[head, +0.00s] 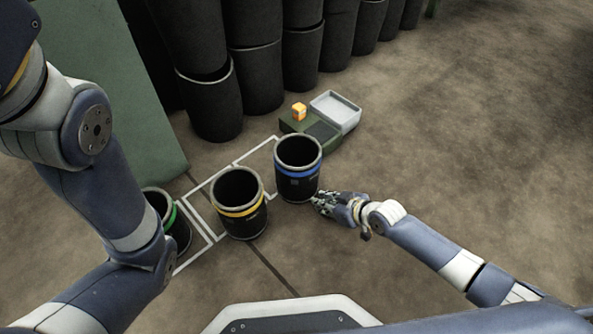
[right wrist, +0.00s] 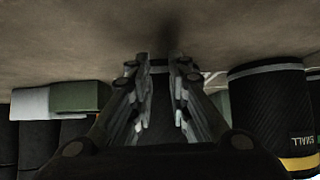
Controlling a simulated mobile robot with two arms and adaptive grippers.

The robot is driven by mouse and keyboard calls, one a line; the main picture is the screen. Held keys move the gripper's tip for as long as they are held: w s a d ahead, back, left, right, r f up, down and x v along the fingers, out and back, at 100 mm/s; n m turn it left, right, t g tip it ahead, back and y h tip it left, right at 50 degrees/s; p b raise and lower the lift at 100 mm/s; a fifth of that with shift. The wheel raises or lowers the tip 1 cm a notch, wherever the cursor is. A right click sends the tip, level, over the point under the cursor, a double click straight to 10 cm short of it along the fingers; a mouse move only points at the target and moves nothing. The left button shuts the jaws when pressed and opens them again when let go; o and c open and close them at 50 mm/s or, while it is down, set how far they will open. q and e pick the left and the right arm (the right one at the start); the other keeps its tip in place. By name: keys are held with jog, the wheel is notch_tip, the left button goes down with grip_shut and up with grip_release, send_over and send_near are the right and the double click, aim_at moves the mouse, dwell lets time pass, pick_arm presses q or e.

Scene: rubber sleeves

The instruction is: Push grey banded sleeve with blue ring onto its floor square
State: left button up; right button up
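The grey banded sleeve with the blue ring (head: 297,187) stands upright, the rightmost of three sleeves in the head view. Its floor square (head: 256,151), outlined in white, shows partly behind and left of it. The sleeve overlaps the outline's right part in the picture; its base hides how far it covers the square. My right gripper (head: 322,203) is low, right beside the sleeve's base; I cannot tell if it touches. In the right wrist view its fingers (right wrist: 161,68) are a little apart, with the dark sleeve wall behind the gap. My left gripper is out of view.
A yellow-ringed sleeve (head: 240,212) and a green-ringed sleeve (head: 171,222) stand to the left. A green box (head: 291,123) with an orange cube (head: 299,111) and a grey tray (head: 345,109) lie behind. Large black cylinders (head: 253,75) line the back. Floor at right is clear.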

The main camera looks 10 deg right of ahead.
aim_at(314, 184)
dwell(0.3)
